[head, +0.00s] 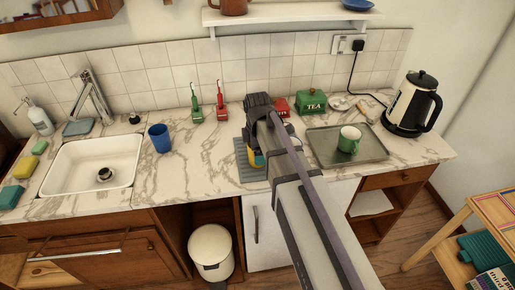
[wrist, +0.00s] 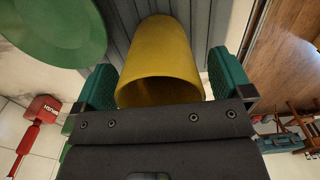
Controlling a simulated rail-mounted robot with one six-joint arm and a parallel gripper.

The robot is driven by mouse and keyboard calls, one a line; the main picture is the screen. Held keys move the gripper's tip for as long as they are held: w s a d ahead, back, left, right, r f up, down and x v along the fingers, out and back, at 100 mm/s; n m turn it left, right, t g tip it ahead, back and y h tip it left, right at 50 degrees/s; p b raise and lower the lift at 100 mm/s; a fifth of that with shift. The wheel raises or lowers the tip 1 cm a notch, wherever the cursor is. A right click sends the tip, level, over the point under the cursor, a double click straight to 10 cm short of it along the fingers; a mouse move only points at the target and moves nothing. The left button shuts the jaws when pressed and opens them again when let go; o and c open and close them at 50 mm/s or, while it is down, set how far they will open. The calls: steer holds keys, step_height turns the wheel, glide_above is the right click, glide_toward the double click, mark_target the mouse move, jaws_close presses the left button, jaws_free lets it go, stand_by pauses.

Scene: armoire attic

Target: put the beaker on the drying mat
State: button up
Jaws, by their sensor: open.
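A yellow beaker (wrist: 160,60) is between the two green fingers of my open gripper (wrist: 162,82) in the wrist view. A gap to each finger is hard to judge. Behind it is the grey ridged drying mat (wrist: 193,10). In the head view the mat (head: 241,160) lies on the counter, and a small part of the yellow beaker (head: 257,159) shows below my gripper (head: 254,148), mostly hidden by my arm. Whether its base touches the mat is hidden. A blue beaker (head: 159,139) stands on the counter left of the mat.
A green round thing (wrist: 55,30) is close beside the beaker. Red and green brushes (head: 220,103) stand behind the mat. Counter between sink and mat is mostly free.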

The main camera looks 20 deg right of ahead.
step_height(320, 180, up, 12)
steer(key=p, duration=1.1)
steer(key=s+m, duration=1.4)
steer(key=m, duration=0.3)
steer(key=shift+s+f, duration=0.15)
steer(key=shift+s, duration=0.2)
